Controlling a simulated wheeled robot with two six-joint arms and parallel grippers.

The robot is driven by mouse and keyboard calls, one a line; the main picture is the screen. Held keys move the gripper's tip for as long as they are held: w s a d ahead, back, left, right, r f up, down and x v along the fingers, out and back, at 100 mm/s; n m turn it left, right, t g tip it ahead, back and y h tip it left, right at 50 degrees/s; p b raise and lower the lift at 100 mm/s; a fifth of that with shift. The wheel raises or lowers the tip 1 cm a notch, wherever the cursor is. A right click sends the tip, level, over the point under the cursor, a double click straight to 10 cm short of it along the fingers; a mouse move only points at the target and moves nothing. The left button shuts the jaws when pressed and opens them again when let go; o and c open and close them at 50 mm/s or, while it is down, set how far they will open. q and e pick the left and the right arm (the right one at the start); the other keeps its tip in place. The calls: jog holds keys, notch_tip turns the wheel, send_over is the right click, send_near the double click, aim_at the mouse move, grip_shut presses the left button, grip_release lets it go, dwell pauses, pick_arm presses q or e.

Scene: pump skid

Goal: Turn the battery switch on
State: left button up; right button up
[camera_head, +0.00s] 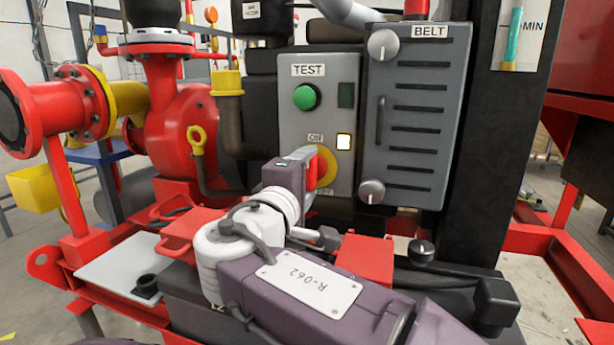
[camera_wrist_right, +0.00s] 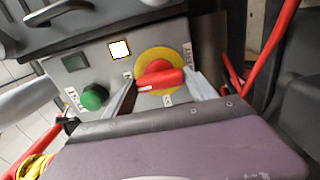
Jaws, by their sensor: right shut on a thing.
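The battery switch is a red handle (camera_wrist_right: 160,79) on a round yellow plate (camera_wrist_right: 152,57), low on the grey panel (camera_head: 290,125). In the head view the switch (camera_head: 328,166) is partly hidden behind my right gripper (camera_head: 308,165). In the right wrist view my right gripper (camera_wrist_right: 163,90) has one finger on each side of the red handle and is shut on it. The handle's white mark points left there, towards a small label that seems to read ON in the head view. A small square lamp (camera_head: 344,142) above the switch glows pale. My left gripper is not in view.
A green TEST button (camera_head: 305,97) sits above the switch on the panel. A grey BELT cover (camera_head: 412,120) with knobs stands close on the right. A black pipe with a yellow collar (camera_head: 228,82) and a red pump (camera_head: 183,130) stand left.

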jog(key=o, duration=1.4)
jog(key=shift+c, duration=0.2)
jog(key=p+v, duration=0.2)
jog(key=v, duration=0.6)
jog(key=shift+s+a+r+p, duration=0.1)
jog(key=shift+s+r+p, duration=0.05)
jog(key=shift+s+p, duration=0.2)
jog(key=shift+s, duration=0.25)
jog(key=shift+f, duration=0.2)
